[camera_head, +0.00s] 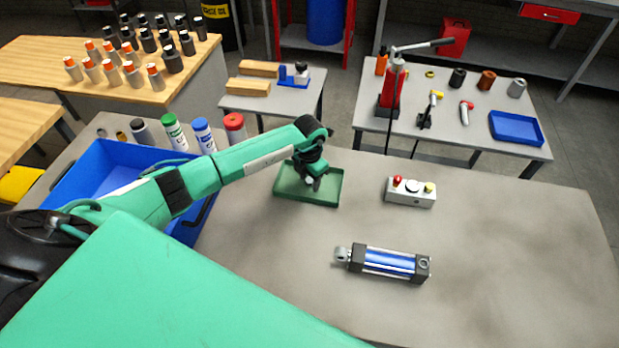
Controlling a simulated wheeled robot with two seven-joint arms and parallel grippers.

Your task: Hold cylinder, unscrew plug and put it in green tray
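The cylinder (388,262) lies on its side on the grey table, with blue tubes between dark end blocks and a metal eye at its left end. No gripper touches it. The green tray (331,197) lies on the table behind and left of it. My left gripper (314,184) reaches in from the left and points down over the tray. It is small and dark, so I cannot tell whether its fingers are open or hold anything. I cannot make out the plug, either on the cylinder or in the tray. My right gripper is out of view.
A control box (410,191) with buttons stands right of the tray. A blue bin (100,165) stands at the left under my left arm, with several bottles (203,133) behind it. The table's right side is clear.

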